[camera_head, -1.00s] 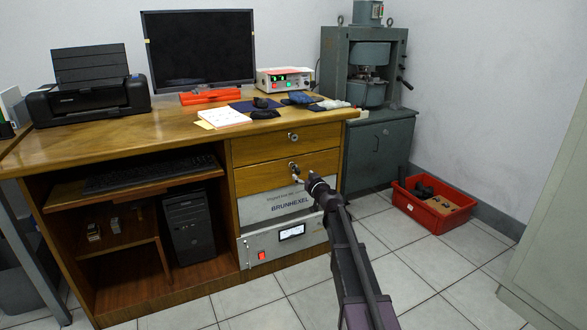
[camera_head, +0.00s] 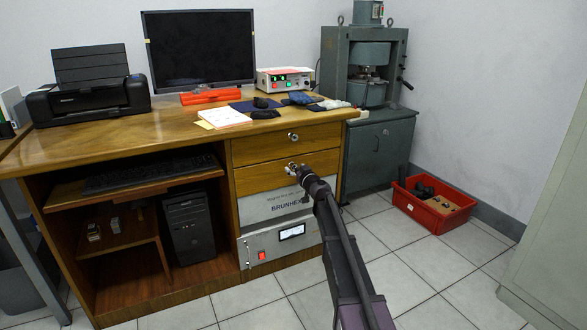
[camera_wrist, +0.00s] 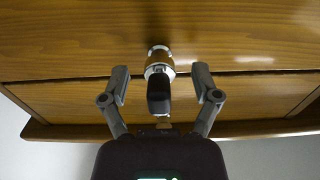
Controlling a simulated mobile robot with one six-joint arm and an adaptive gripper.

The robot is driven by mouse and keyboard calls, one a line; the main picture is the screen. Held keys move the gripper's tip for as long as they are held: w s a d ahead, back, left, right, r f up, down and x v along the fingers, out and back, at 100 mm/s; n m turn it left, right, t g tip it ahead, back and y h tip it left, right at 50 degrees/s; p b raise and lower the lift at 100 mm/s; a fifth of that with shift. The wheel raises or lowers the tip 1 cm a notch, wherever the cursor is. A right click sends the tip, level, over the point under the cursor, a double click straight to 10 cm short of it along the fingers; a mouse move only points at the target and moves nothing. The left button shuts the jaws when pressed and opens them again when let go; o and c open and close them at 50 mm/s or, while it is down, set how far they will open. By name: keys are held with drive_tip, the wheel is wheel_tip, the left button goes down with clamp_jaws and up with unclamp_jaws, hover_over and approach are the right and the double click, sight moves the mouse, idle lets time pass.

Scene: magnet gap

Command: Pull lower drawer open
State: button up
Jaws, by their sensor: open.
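The lower drawer (camera_head: 262,179) has a plain wooden front and appears shut, level with the upper drawer (camera_head: 262,146). My gripper (camera_head: 292,170) is in front of the lower drawer's lock area, near its top edge. In the wrist view my gripper (camera_wrist: 161,74) is open, one finger on each side of a silver round fitting (camera_wrist: 158,62) with a dark piece (camera_wrist: 159,96) standing out from it. The fingers appear clear of both. The drawer front (camera_wrist: 70,40) fills the upper part of that view. The fitting is partly hidden by my gripper in the head view.
A grey labelled panel (camera_head: 256,209) and a metered unit (camera_head: 253,247) sit below the drawers. The meter unit stands close under my arm. A red crate (camera_head: 420,215) is on the floor to the right.

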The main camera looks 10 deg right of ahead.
clamp_jaws()
drive_tip(key=v, duration=0.9)
idle(1.3)
drive_tip(key=shift+s, duration=0.1)
drive_tip(key=v, duration=0.9)
idle(1.1)
drive_tip(key=shift+s, duration=0.1)
drive_tip(key=v, duration=0.8)
drive_tip(key=shift+s, duration=0.3)
idle(0.9)
drive_tip(key=shift+s+d+r, duration=0.1)
drive_tip(key=shift+d, duration=0.1)
